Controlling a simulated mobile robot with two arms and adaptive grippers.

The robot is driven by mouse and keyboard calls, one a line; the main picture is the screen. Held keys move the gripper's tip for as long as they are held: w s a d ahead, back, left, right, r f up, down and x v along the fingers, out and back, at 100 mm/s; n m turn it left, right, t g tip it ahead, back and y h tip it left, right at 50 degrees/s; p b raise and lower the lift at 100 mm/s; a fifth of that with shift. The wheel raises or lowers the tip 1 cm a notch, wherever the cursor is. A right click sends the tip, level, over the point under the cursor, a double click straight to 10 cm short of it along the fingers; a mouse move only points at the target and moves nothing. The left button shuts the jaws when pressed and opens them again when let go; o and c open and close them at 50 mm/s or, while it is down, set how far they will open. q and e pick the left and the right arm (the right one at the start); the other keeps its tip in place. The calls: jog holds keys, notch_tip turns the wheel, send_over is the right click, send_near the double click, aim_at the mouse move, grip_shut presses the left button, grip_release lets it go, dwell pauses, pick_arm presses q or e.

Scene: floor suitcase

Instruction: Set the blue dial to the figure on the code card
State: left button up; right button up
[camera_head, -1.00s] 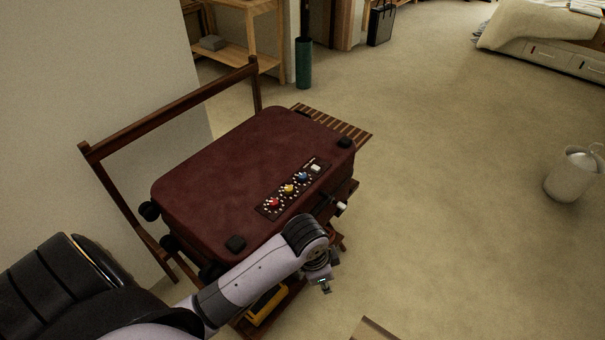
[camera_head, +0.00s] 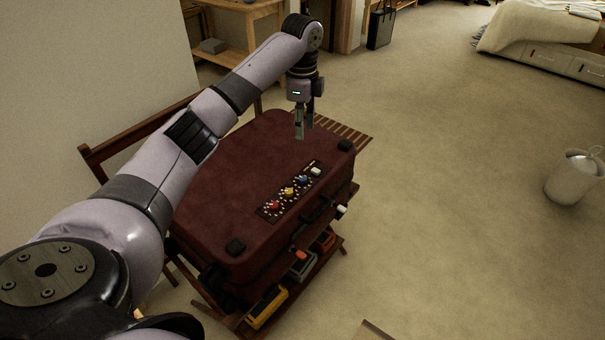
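The blue dial (camera_head: 304,180) sits on a dark panel (camera_head: 267,213) on top of the maroon suitcase (camera_head: 215,205), which lies flat on a wooden rack. A yellow dial (camera_head: 289,191) and a red dial (camera_head: 274,205) are in the same row, with white marks around them. The dial settings are too small to read. My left gripper (camera_head: 304,133) points down above the far part of the suitcase, beyond the blue dial and apart from it. Its two fingers show a gap with nothing between them. I cannot make out a code card. My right gripper is out of view.
A white block (camera_head: 316,170) sits at the panel's far end. A small white piece (camera_head: 341,210) is at the suitcase's front side. Yellow (camera_head: 267,306), grey and red items lie on the rack's lower shelf. A bin (camera_head: 574,178) stands right; the floor between is clear.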

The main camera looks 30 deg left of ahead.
aim_at(303, 178)
pick_arm(q)
notch_tip(303, 178, down, 17)
jog(key=shift+f, duration=0.1)
dwell(0.3)
jog(key=shift+c, duration=0.3)
grip_shut()
